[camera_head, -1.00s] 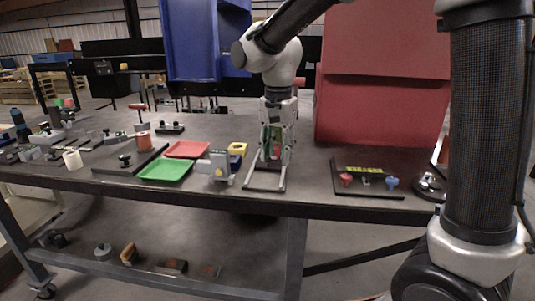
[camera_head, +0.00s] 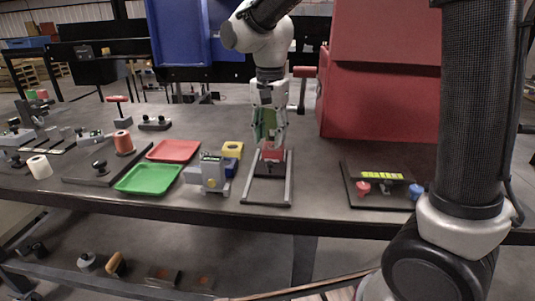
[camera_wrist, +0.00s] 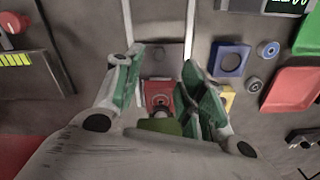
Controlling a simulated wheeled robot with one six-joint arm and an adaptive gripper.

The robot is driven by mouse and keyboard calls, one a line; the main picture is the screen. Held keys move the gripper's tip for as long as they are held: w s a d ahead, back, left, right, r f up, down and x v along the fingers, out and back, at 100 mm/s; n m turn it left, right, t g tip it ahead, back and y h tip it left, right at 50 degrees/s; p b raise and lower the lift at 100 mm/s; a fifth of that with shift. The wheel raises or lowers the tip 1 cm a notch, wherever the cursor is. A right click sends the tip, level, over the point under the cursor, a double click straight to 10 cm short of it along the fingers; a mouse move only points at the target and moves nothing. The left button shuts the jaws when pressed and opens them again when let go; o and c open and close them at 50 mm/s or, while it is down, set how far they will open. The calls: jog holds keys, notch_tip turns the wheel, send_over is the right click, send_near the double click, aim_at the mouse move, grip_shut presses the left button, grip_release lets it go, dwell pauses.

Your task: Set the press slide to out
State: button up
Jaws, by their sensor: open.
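The press slide is a red block (camera_head: 273,155) with a dark round knob, set between two grey rails (camera_head: 289,182) on the table. In the head view it sits at the far end of the rails, under my gripper (camera_head: 270,139). In the wrist view the red block (camera_wrist: 157,91) lies between my gripper's green-padded fingers (camera_wrist: 160,72), and the rails run away toward the top. My gripper is open and points down, with a finger on either side of the block. Whether a finger touches it, I cannot tell.
A grey device with a small display (camera_head: 212,172), a yellow block (camera_head: 232,149) and green (camera_head: 150,178) and red (camera_head: 173,150) trays lie left of the rails. A dark panel with red and blue knobs (camera_head: 385,200) lies right. A large red box (camera_head: 380,100) stands behind.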

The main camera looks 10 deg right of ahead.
aim_at(270, 162)
notch_tip(270, 162, down, 8)
jog(key=shift+r, duration=0.15)
dwell(0.3)
grip_shut()
